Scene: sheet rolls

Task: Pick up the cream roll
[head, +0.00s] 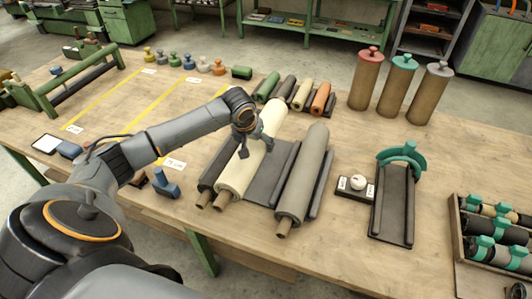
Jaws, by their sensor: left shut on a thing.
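The cream roll (239,175) is a long pale sheet roll with a brown core showing at its near end. It lies lengthwise at the dark grey cradle (268,179), left of a grey roll (304,175). My left gripper (256,146) is over the upper half of the cream roll, with its fingers shut around it. The wrist hides a little of the roll. I cannot tell whether the roll is lifted off the cradle. My right gripper is not in view.
Small coloured rolls lie behind, including an orange one (321,99). Tall brown cylinders (365,82) with coloured knobs stand at the back right. A dark tray with a teal arch (403,153) and a crate (457,232) of dark rolls are at the right. Yellow tape lines mark the left.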

